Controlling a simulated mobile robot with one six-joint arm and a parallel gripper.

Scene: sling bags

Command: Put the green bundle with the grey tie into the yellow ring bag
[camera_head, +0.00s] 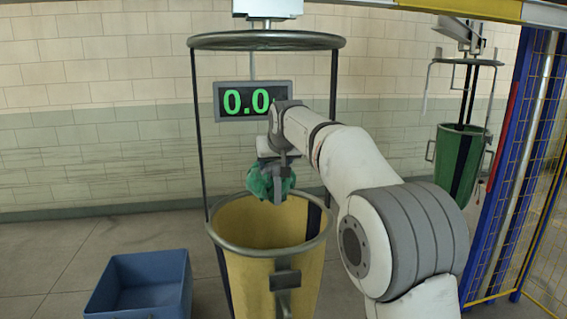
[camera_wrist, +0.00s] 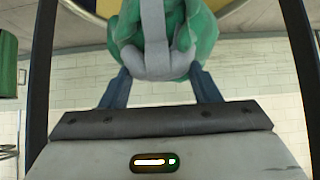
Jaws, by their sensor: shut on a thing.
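The green bundle (camera_head: 262,181) is held by my gripper (camera_head: 283,182) above the open mouth of the yellow ring bag (camera_head: 245,229). In the wrist view the bundle (camera_wrist: 200,38) shows its grey tie (camera_wrist: 153,30), and the two fingers of my gripper (camera_wrist: 157,88) close on it from both sides. The yellow bag has a metal rim and hangs upright from a ring frame with dark rods. The bundle looks to be over the back part of the rim; its exact height above it is hard to tell. The bag's bottom is hidden.
A blue bin (camera_head: 140,287) stands on the floor at the left. A display reading 0.0 (camera_head: 252,101) hangs behind my arm. A green bag (camera_head: 458,160) hangs at the right, near a blue mesh fence (camera_head: 535,150). The bag's dark rods and upper ring (camera_head: 265,41) surround the space above it.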

